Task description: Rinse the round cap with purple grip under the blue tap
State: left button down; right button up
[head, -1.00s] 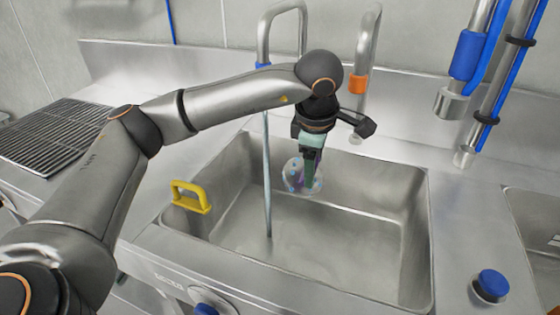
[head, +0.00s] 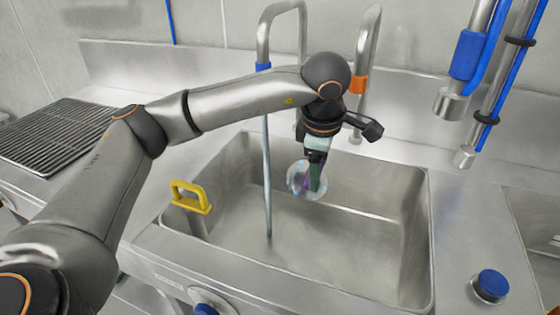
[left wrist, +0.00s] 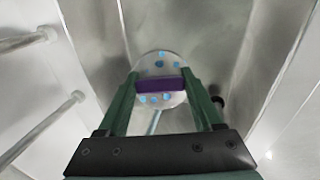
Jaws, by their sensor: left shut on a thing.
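The round cap is clear, with a purple grip bar (left wrist: 160,85) across it; the cap (head: 296,181) hangs tilted over the sink basin (head: 345,240). Several blue spots show on the cap's face in the left wrist view (left wrist: 162,63). My left gripper (head: 315,180) is shut on the purple grip; its green fingers flank the grip in the left wrist view (left wrist: 160,88). The blue tap (head: 263,67) has a blue band, and a thin bluish water stream (head: 267,175) falls from it into the basin. The cap is right of the stream, apart from it. My right gripper is not in view.
An orange-banded tap (head: 358,84) stands behind my left wrist. A yellow handle (head: 191,197) is at the basin's left rim. Blue knobs (head: 491,285) sit at the front, and blue-marked pipes (head: 468,55) hang at the right. A drain grille (head: 60,135) lies left.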

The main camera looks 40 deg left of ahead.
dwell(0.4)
pick_arm(q)
jog(key=shift+r, duration=0.1)
jog(key=s+d+r+p, duration=0.1)
jog(key=d+r+p, duration=0.1)
jog(key=d+r, duration=0.2)
jog(key=shift+s+d+p, duration=0.15)
jog(key=shift+d+p, duration=0.15)
jog(key=shift+d, duration=0.15)
dwell(0.3)
